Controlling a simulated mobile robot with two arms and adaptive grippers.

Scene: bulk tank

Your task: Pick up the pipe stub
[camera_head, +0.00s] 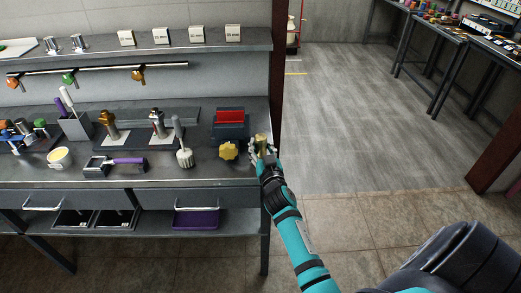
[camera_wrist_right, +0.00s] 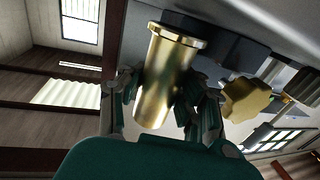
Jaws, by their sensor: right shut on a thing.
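The pipe stub is a short brass tube with a flanged rim; in the right wrist view the stub (camera_wrist_right: 166,75) stands between the two fingers of my right gripper (camera_wrist_right: 160,105). In the head view my right gripper (camera_head: 263,155) is at the right end of the bench, shut on the brass stub (camera_head: 261,142). The stub looks roughly upright there. I cannot tell whether its base touches the bench top. My left gripper is not in view.
A yellow knob (camera_head: 229,151) lies close left of my right gripper. Behind it is a dark holder with a red piece (camera_head: 230,116). A brush (camera_head: 184,155) and a purple-handled clamp (camera_head: 125,161) stand further left. A dark red post (camera_head: 279,60) rises beside the bench end.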

